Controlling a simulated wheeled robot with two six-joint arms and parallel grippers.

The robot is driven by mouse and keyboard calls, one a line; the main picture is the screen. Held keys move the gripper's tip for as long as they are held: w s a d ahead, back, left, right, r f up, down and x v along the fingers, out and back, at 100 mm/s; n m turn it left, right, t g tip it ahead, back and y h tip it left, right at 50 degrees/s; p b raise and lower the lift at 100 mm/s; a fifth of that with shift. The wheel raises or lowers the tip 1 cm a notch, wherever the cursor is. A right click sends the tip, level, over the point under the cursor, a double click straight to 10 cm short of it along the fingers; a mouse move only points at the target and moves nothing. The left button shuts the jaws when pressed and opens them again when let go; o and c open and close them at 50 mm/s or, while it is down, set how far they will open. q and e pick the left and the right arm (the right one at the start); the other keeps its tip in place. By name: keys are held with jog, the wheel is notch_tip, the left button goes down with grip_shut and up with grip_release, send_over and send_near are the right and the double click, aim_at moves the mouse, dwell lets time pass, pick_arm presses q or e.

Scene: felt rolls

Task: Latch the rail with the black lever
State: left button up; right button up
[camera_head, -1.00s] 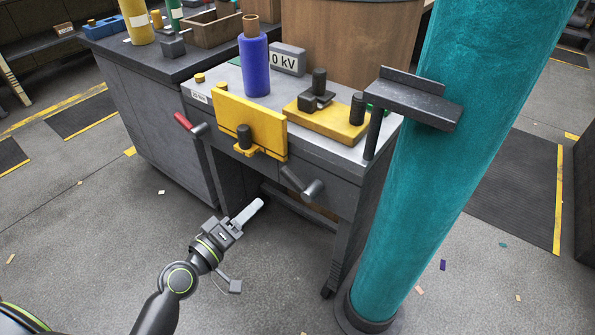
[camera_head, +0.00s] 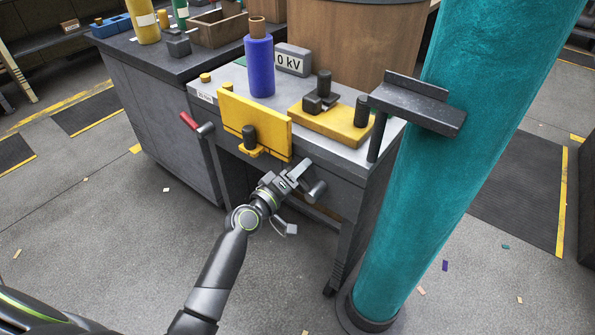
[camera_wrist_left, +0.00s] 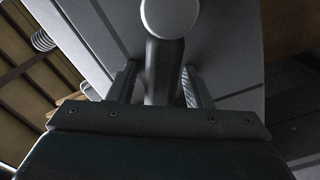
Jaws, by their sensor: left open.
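The black lever (camera_head: 317,191) sits on the front of the grey cart, a dark arm with a rounded grip, right of and below the yellow rail plate (camera_head: 247,122). My left gripper (camera_head: 299,174) is at the lever and covers part of it. In the left wrist view the lever (camera_wrist_left: 164,65) stands between the two open fingers (camera_wrist_left: 160,88), its round pale end beyond them. The fingers show gaps on both sides of it. A small dark knob (camera_head: 249,138) stands at the plate's front. My right gripper is in no view.
A red-handled lever (camera_head: 189,121) is on the cart's left front corner. A blue roll (camera_head: 260,68) and a yellow block (camera_head: 333,122) stand on the cart top (camera_head: 232,80). A tall teal roll (camera_head: 440,160) and a dark bracket (camera_head: 418,107) crowd the right side.

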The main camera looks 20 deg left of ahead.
pick_arm(q)
jog(key=shift+w, duration=0.1)
jog(key=c, duration=0.7)
grip_shut()
